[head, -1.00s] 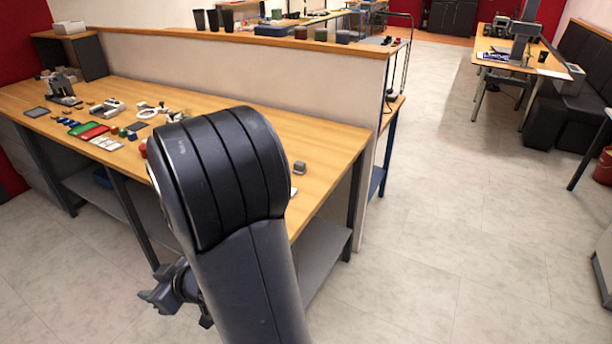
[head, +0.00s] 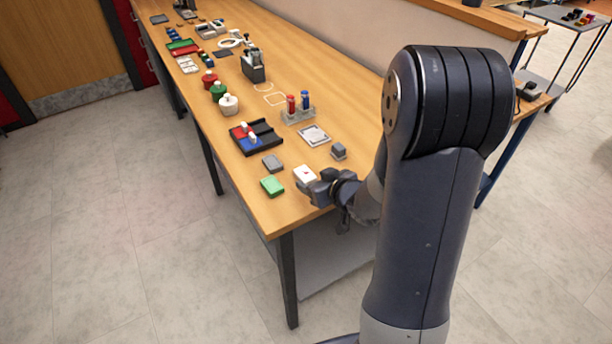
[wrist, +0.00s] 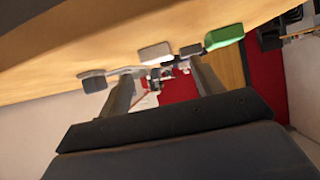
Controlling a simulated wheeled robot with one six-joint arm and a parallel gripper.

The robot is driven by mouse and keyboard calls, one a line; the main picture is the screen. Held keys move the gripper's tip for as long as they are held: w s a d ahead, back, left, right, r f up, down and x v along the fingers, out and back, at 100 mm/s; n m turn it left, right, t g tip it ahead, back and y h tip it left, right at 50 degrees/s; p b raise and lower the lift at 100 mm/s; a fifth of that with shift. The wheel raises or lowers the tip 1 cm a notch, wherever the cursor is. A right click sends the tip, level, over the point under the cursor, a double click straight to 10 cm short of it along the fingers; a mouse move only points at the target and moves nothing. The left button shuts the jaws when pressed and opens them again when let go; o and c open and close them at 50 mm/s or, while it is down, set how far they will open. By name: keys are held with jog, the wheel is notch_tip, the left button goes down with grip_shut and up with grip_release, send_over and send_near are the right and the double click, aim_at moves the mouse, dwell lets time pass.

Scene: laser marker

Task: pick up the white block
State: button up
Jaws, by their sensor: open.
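The white block (head: 304,174) lies on the wooden table near its front right corner, with a small red mark on top. In the wrist view the white block (wrist: 155,52) appears just beyond my fingertips, roughly between them. My gripper (head: 320,188) is at the table edge, just right of and nearer than the block, and appears apart from it. In the wrist view the two fingers of my gripper (wrist: 162,84) are spread with nothing between them.
Close to the white block are a green block (head: 272,186), a dark grey block (head: 273,163) and a grey cube (head: 338,151). A black tray (head: 256,138), a rack with red and blue pieces (head: 298,115) and a flat plate (head: 314,135) stand farther back.

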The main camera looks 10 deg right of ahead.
aim_at(306, 174)
jog(key=shift+x, duration=2.4)
jog(key=shift+w+d+r, duration=0.1)
jog(key=shift+r, duration=0.05)
jog(key=shift+c, duration=0.2)
